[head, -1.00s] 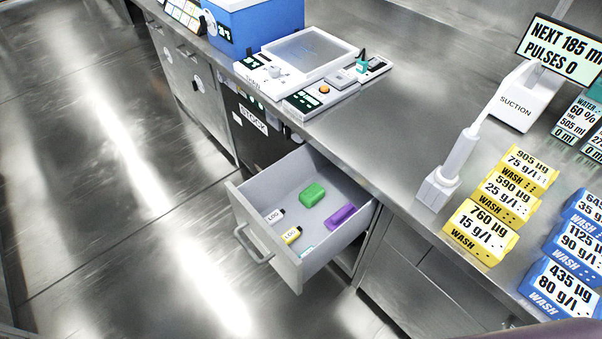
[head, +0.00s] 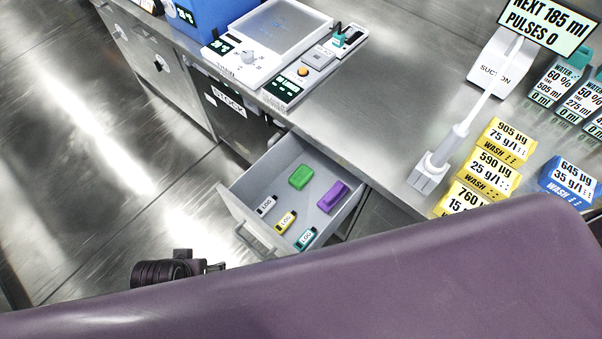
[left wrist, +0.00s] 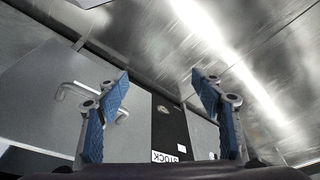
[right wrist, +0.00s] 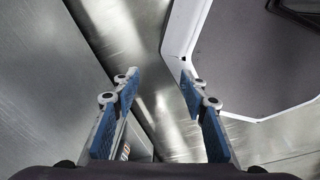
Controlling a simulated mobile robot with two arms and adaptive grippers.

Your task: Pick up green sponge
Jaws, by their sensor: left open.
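The green sponge (head: 301,176) lies in the open grey drawer (head: 241,211), near its back left, beside a purple block (head: 332,196). Nothing touches the sponge. My left gripper (left wrist: 157,88) is open and empty in the left wrist view, with blue finger pads wide apart; the sponge cannot be made out there. My right gripper (right wrist: 158,78) is open and empty in the right wrist view, over metal surfaces and away from the sponge. A dark part of my arm shows left of the drawer in the head view, and my purple arm link covers the bottom.
Several small LOG bottles, including a yellow one (head: 286,221) and a teal one (head: 306,238), lie in the drawer's front. The drawer handle (head: 254,242) sticks out. The steel counter (head: 385,105) above carries a scale, a suction device (head: 436,165) and yellow wash blocks (head: 485,172).

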